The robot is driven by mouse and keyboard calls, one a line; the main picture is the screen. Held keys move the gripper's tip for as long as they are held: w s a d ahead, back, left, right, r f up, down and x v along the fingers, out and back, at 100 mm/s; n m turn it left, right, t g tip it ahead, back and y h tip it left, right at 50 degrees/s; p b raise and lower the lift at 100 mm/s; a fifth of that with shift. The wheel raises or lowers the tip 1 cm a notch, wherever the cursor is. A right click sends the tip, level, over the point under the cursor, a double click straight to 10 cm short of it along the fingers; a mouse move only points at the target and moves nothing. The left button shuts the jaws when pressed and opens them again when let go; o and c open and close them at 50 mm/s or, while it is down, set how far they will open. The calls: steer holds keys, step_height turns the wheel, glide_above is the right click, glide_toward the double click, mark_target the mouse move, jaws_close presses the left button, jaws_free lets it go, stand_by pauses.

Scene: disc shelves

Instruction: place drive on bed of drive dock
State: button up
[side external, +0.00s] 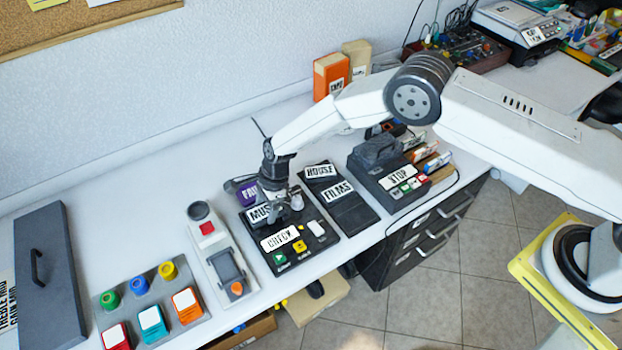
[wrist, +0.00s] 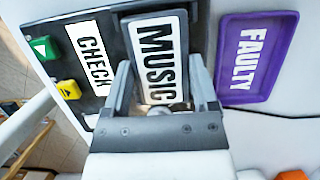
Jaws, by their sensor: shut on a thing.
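A dark grey drive with a white MUSIC label (wrist: 158,50) sits between the fingers of my gripper (wrist: 160,78) in the wrist view. My gripper is shut on it. In the side view my gripper (side external: 288,203) is over the back part of a black panel with a CHECK label (side external: 302,252), which looks like the drive dock. In the wrist view the drive is over or on this dock (wrist: 100,95), next to its label. I cannot tell whether the drive touches the bed, which the drive and gripper largely hide.
A purple FAULTY tray (wrist: 257,95) lies beside the dock. A dark stand with HOUSE and FILMS labels (side external: 352,218) is to the right, then a STOP box (side external: 385,180). A grey device with a red button (side external: 228,268) and a button board (side external: 135,312) stand left.

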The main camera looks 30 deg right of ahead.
steer(key=shift+f, duration=0.1)
steer(key=o, duration=1.3)
steer(key=shift+v, duration=6.1)
